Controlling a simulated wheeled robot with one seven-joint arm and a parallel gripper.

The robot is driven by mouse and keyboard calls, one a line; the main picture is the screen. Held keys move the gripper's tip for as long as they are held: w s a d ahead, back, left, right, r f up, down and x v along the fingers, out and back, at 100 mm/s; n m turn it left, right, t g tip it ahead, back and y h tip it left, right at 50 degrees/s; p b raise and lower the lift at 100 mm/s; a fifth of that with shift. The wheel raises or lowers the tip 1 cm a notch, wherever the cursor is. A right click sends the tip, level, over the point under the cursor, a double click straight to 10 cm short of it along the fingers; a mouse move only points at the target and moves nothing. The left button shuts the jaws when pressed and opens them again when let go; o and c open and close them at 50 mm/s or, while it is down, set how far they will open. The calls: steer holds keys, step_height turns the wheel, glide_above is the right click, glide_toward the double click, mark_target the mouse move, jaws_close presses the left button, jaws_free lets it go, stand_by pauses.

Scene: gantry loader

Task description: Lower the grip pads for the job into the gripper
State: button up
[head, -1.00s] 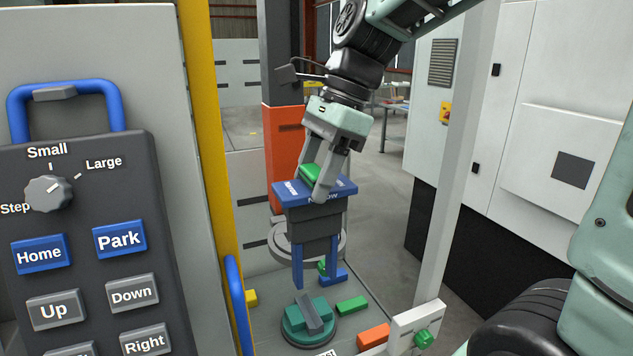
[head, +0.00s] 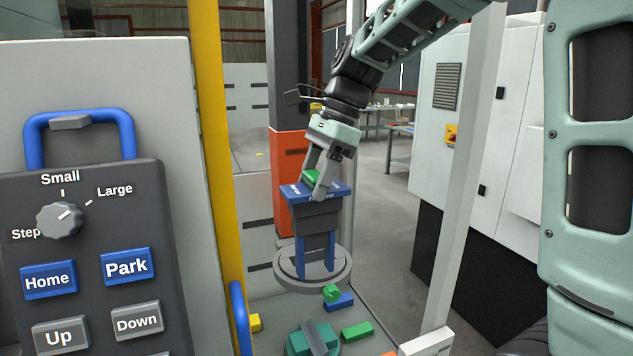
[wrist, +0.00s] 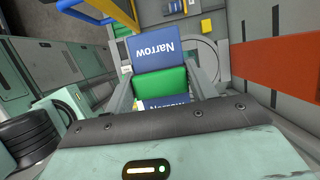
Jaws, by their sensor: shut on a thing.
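My gripper (head: 324,178) is shut on the green block (head: 311,177) on top of the grip pads. The pad set has a blue top (head: 333,192) marked "Narrow", a dark grey body (head: 317,222) and two blue legs (head: 300,256) pointing down. It hangs about upright. In the wrist view the green block (wrist: 160,88) sits between my fingers, with a blue "Narrow" plate (wrist: 157,46) on either side. The leg ends overlap a grey round ring (head: 282,276) in the head view. I cannot tell whether they are above it or inside it.
A control panel (head: 90,258) with a dial and buttons stands at the left, beside a yellow post (head: 215,150). A teal disc (head: 300,342), a green bar (head: 357,331) and a blue block (head: 345,302) lie below. A pale post (head: 460,190) stands at the right.

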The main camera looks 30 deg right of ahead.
steer(key=w+d+p, duration=0.1)
steer(key=w+d, duration=0.2)
steer(key=w, duration=0.3)
steer(key=shift+d, duration=0.15)
steer(key=shift+w+f, duration=0.1)
steer(key=shift+f, duration=0.5)
stand_by(1.0)
step_height(320, 180, down, 8)
steer(key=b, duration=0.4)
steer(key=shift+r, duration=0.25)
stand_by(0.7)
steer(key=shift+f, duration=0.25)
stand_by(0.4)
steer(key=shift+f+b, duration=1.35)
steer(key=shift+f, duration=1.2)
steer(key=shift+f, duration=0.25)
steer(key=shift+f+b, duration=0.9)
steer(key=shift+f, duration=0.9)
